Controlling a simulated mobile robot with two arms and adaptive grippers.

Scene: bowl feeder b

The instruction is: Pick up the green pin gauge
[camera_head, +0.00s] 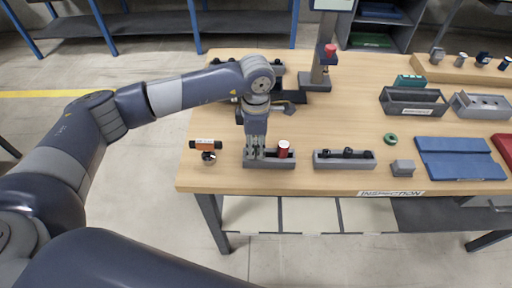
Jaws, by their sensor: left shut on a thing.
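My left gripper (256,154) points down into the left part of a grey holder (272,164) at the front left of the wooden table. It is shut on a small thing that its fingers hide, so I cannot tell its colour. A red cylinder (283,148) stands in the same holder just right of the fingers. I cannot make out a green pin gauge anywhere. A green ring (391,139) lies flat on the table farther right. My right gripper is not in view.
An orange and black tool (205,144) stands left of the holder. Right of it are a grey holder with black pieces (344,165), a small grey block (403,168) and a blue tray (460,159). A column stand (315,83) rises behind. The table's front edge is close.

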